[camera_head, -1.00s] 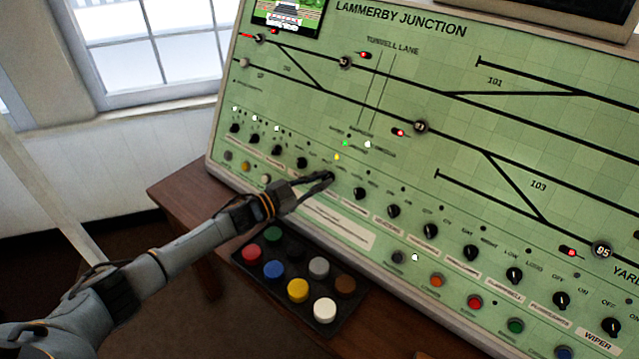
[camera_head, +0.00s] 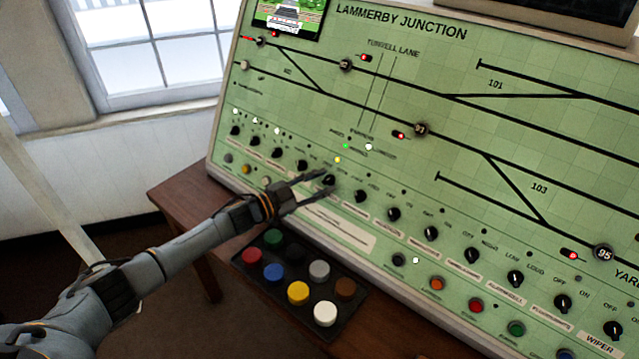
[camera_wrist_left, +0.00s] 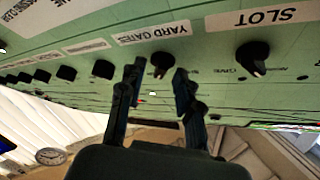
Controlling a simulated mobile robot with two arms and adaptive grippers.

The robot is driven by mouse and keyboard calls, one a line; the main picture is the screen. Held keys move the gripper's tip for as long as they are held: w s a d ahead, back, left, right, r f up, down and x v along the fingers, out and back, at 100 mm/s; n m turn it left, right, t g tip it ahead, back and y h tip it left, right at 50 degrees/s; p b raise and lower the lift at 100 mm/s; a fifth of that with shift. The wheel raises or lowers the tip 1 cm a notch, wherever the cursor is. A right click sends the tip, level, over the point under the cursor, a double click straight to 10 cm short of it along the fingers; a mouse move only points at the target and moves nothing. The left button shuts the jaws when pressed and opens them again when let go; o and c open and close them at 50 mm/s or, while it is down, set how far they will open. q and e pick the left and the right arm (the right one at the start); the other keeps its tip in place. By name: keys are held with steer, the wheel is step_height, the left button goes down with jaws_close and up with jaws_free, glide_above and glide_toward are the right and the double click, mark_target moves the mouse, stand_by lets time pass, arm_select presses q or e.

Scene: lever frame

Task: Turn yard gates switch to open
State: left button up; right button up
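The yard gates switch is a black rotary knob on the green sloping panel (camera_head: 400,95). It shows in the left wrist view (camera_wrist_left: 161,62), upside down, beside its white "YARD GATES" label (camera_wrist_left: 152,34). Its pale pointer mark is visible there, but its position words are not readable. In the head view the knob (camera_head: 329,180) is at the fingertips. My left gripper (camera_head: 323,186) is open, with one finger on each side of the knob. In the wrist view gaps show between the knob and both fingers. My right gripper is not in view.
Similar knobs stand close on both sides, including the "SLOT" knob (camera_wrist_left: 252,58). Coloured push buttons line the panel's lower edge. A black tray (camera_head: 262,297) with several coloured caps lies below my left arm on the wooden table (camera_head: 180,195).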

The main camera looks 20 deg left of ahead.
arm_select(q)
steer(key=v, duration=1.2)
steer(key=shift+d, duration=0.1)
